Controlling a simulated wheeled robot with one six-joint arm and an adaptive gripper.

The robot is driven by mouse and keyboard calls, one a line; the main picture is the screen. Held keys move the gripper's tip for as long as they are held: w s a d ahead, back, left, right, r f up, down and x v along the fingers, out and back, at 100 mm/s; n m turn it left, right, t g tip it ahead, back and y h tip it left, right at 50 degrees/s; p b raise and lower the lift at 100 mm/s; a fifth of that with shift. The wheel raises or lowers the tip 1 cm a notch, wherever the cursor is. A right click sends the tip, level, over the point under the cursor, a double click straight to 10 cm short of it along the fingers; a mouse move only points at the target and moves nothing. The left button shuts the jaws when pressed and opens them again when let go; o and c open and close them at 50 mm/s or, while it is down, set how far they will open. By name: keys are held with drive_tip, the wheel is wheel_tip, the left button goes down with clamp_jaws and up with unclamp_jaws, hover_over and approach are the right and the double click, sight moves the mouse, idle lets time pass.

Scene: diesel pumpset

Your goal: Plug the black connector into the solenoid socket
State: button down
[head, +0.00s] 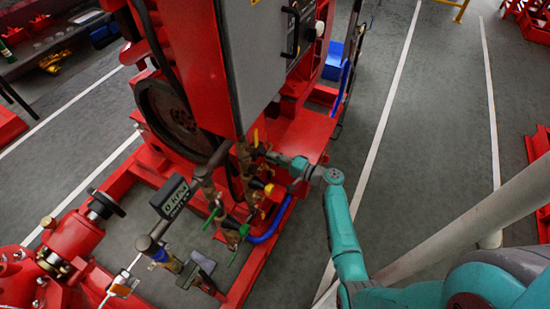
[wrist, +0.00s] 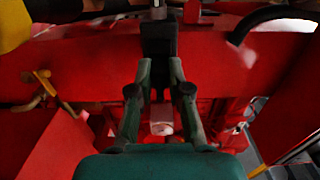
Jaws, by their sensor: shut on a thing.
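My gripper (wrist: 160,72) reaches forward in the wrist view, its two teal fingers closed on the black connector (wrist: 158,42). The connector stands upright in the picture between the fingertips, with its far end near the top edge. Small pale and brassy fittings show just beyond that end; I cannot tell whether the connector touches them. The solenoid socket cannot be made out clearly. In the head view my gripper (head: 268,154) is small, beside the brass pipework (head: 245,160) under the grey cabinet. The connector cannot be made out there.
The grey cabinet (head: 262,50) overhangs the pipework. A yellow handle (wrist: 46,84) sits at left in the wrist view, and a black hose (wrist: 275,18) curves at upper right. A blue hose (head: 272,228) runs below my gripper. Open grey floor (head: 430,110) lies to the right.

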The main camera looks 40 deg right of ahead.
drive_tip(key=shift+w+a, duration=0.1)
drive_tip(key=shift+w, duration=0.2)
drive_tip(key=c, duration=1)
unclamp_jaws()
drive_tip(key=shift+s, duration=0.1)
drive_tip(key=v, duration=1.1)
drive_tip(key=shift+s, duration=0.4)
